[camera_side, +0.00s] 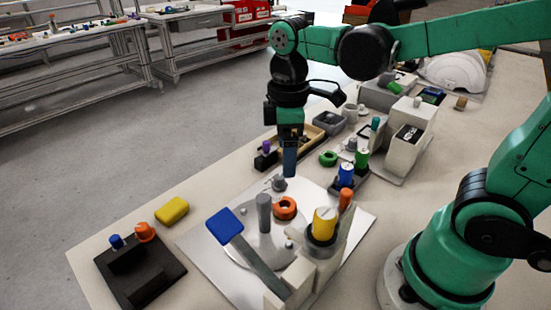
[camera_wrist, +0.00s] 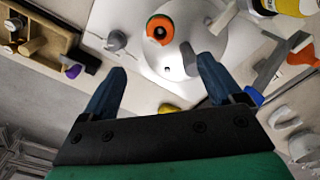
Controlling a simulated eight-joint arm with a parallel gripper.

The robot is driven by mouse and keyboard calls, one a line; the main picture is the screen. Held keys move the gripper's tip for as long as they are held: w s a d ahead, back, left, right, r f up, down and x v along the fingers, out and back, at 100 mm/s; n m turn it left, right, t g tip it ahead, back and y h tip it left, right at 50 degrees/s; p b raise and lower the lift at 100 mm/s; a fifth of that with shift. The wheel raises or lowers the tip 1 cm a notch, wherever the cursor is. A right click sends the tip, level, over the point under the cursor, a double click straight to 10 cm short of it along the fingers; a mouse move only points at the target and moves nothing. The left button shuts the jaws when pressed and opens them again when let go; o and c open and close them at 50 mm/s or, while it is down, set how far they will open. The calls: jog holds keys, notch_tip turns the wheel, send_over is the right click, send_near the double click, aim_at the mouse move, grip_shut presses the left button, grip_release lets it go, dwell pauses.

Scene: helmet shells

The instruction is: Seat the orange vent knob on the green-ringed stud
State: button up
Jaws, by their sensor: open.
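The orange vent knob (camera_side: 285,207) is a ring-shaped piece low on the round pale shell, right of a grey upright post. In the wrist view the knob (camera_wrist: 151,24) has a dark middle, and a thin green edge (camera_wrist: 150,18) shows along its upper left. The green edge seems to be the stud's ring under the knob; whether the knob sits fully down cannot be told. My gripper (camera_side: 289,172) is above the far side of the shell, pointing down.
A grey post (camera_side: 264,212), a blue-ended lever (camera_side: 225,226) and a yellow cylinder (camera_side: 325,222) stand around the shell. A small grey knob (camera_side: 278,184) is near my fingers. A black block (camera_side: 145,275) and yellow piece (camera_side: 172,210) lie at the near left.

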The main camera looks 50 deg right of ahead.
jog(key=m+t, duration=0.2)
jog(key=m, duration=0.1)
jog(key=d+m+t, duration=0.1)
jog(key=m+t, duration=0.1)
jog(key=m, duration=0.1)
jog(key=m+t, duration=0.3)
jog(key=shift+s+d, duration=0.25)
jog(key=shift+s, duration=0.15)
jog(key=shift+c, duration=0.2)
